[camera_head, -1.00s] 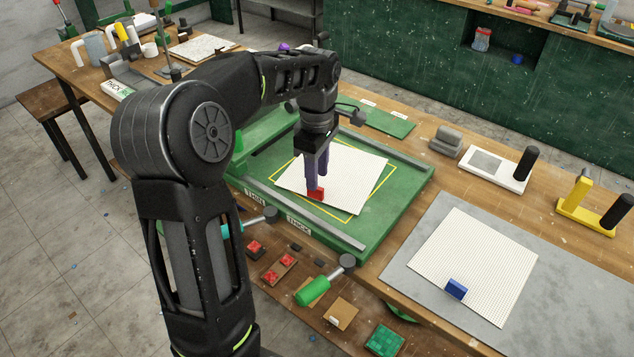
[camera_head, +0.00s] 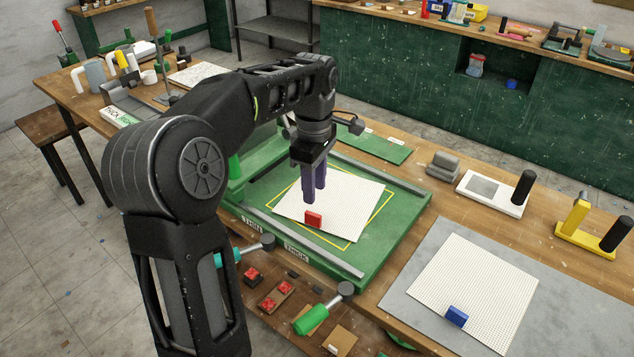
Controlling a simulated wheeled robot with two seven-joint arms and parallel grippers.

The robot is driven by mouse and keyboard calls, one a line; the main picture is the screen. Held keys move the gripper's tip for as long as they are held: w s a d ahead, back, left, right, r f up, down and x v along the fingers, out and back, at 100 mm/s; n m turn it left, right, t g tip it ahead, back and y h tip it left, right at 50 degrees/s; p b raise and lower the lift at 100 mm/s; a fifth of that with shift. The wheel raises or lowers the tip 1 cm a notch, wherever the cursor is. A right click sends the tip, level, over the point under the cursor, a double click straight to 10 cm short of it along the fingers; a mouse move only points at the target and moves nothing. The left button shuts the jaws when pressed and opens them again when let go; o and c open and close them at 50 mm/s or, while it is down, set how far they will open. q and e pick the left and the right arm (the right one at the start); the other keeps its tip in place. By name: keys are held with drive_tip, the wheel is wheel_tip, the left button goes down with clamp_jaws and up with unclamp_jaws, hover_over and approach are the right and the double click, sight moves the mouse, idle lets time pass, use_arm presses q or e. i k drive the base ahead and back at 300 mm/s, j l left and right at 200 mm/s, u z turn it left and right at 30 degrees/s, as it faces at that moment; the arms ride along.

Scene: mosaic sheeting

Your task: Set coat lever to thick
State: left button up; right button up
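A lever with a teal handle (camera_head: 230,256) and a grey knob (camera_head: 268,242) sits at the front edge of the green press bed (camera_head: 385,248), partly hidden by my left arm. A second lever with a green handle (camera_head: 310,319) and grey knob (camera_head: 346,290) lies to its right. The front edge carries a left label (camera_head: 251,225) and a "THICK" label (camera_head: 297,251). I cannot tell which lever is the coat lever. My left gripper (camera_head: 314,190) is open and empty above the white sheet (camera_head: 350,205), just above a red block (camera_head: 313,219). My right gripper is not in view.
To the right, a grey mat (camera_head: 560,310) carries another white sheet (camera_head: 480,265) with a blue block (camera_head: 457,316).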

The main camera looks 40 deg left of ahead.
sight(267, 243)
drive_tip(key=k+l, duration=0.75)
drive_tip(key=l, duration=0.25)
